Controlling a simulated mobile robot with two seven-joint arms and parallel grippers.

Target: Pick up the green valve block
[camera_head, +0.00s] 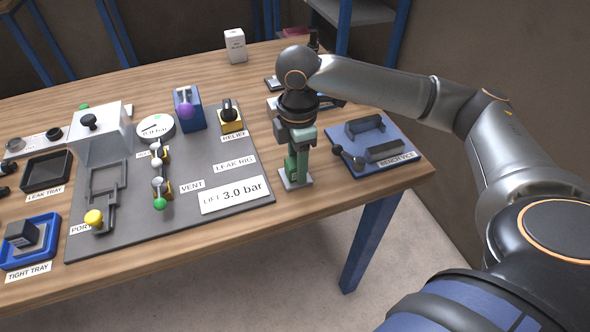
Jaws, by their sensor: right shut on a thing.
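The green valve block (291,166) is upright near the table's front right edge, between the grey rig mat and the blue bench vice base. My right gripper (297,147) points down from above and is shut on the block, hiding part of it. A small light grey square plate (296,180) shows directly below the block. I cannot tell whether the block touches it. My left gripper is not in view.
The grey leak rig mat (225,180) with knobs, a gauge (156,129) and labels lies to the left. The blue bench vice (372,146) stands close on the right. The leak tray (46,171) and blue tight tray (52,236) are at far left. A white box (235,46) stands at the back.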

